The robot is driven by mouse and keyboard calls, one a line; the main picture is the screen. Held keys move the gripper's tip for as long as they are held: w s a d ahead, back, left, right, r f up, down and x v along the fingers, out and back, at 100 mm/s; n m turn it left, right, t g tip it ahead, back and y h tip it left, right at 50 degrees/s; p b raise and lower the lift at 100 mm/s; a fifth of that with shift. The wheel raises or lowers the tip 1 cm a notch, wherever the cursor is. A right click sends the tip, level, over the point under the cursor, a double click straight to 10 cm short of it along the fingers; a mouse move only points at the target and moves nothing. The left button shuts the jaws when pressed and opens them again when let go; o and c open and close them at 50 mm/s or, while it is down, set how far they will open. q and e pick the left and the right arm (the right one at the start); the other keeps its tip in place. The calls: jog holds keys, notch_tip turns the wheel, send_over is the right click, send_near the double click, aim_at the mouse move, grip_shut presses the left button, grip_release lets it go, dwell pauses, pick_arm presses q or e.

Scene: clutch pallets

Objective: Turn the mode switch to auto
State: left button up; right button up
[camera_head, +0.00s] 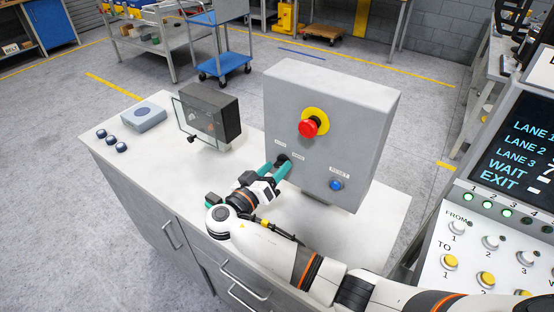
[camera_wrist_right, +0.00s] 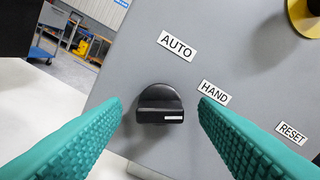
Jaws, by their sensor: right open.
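The black mode switch (camera_wrist_right: 160,103) sits on the front of the grey control box (camera_head: 336,110). In the right wrist view its white mark is at the lower right of the knob, toward the side of the HAND label (camera_wrist_right: 214,92). The AUTO label (camera_wrist_right: 177,45) is above the knob. My right gripper (camera_head: 276,170) is open, with its teal fingers on either side of the switch. A gap shows between each fingertip and the knob, so no grip is visible. In the head view the fingers partly cover the switch. My left gripper is not in view.
A red emergency button (camera_head: 309,127) on a yellow ring and a blue reset button (camera_head: 336,184) are on the same box face. A dark box (camera_head: 207,113) stands to the left on the white cabinet top (camera_head: 155,168). A panel (camera_head: 500,180) with a screen stands at right.

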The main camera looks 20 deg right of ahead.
jog(key=shift+w+d+r, duration=0.15)
jog(key=shift+w+d, duration=0.1)
jog(key=shift+d, duration=0.05)
jog(key=shift+w+d, duration=0.15)
jog(key=shift+d, duration=0.1)
jog(key=shift+f, duration=0.2)
jog(key=shift+c, duration=0.7)
jog(key=c, duration=0.8)
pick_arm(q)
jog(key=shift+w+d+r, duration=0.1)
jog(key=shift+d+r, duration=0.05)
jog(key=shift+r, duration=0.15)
